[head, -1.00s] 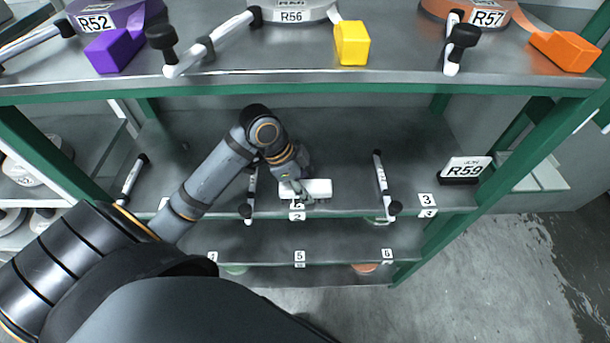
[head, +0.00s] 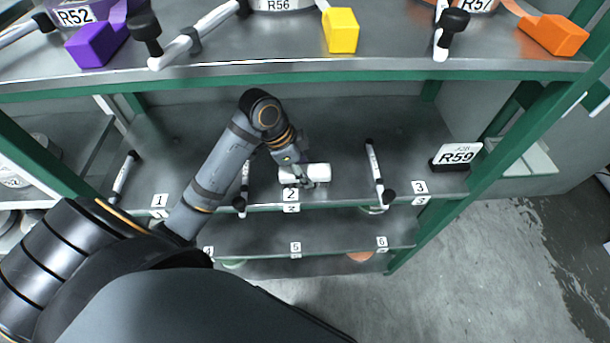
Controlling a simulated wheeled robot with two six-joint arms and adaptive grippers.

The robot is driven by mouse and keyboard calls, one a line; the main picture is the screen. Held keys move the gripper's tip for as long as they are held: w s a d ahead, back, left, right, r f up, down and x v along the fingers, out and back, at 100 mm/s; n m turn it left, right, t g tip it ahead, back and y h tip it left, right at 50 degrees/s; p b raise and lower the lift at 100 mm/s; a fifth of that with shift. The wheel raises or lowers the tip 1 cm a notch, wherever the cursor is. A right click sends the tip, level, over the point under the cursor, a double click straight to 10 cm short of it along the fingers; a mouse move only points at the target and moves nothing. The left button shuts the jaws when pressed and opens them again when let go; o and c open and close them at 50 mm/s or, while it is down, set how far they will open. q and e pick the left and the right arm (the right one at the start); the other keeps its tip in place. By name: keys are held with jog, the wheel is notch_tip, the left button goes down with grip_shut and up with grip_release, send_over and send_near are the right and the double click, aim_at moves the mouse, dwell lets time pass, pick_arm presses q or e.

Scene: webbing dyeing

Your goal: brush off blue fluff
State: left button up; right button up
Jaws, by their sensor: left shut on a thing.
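My left gripper (head: 303,180) is over the middle shelf, at the bay marked 2. It is shut on a small white block (head: 320,172), which lies low at the shelf's front edge, just behind the number 2 label (head: 290,194). The fingers partly cover the block. Whether the block touches the shelf I cannot tell. No blue fluff can be made out in this view. My right gripper is not in view.
Black-and-white divider bars (head: 375,175) flank bay 2, with another bar (head: 244,186) on its left. An R59 sign (head: 457,155) stands at the shelf's right end. The upper shelf's edge (head: 300,77) overhangs, with yellow (head: 341,31), purple (head: 96,46) and orange (head: 556,35) blocks.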

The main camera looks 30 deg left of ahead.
pick_arm(q)
jog(key=shift+w+a, duration=0.25)
jog(key=shift+w, duration=0.2)
jog(key=shift+w+a+r, duration=0.15)
jog(key=shift+w+a, duration=0.05)
jog(key=shift+w, duration=0.15)
jog(key=shift+w+a+f+p, duration=0.1)
jog(key=shift+w+a+p, duration=0.25)
jog(key=shift+w, duration=0.25)
jog(key=shift+w+a+f+p, duration=0.1)
jog(key=shift+w+a+p, duration=0.1)
jog(key=shift+w+a, duration=0.3)
jog(key=shift+d, duration=0.1)
notch_tip(320, 180, up, 6)
jog(key=p, duration=0.6)
jog(key=shift+w+r+p, duration=0.1)
jog(key=shift+p, duration=0.2)
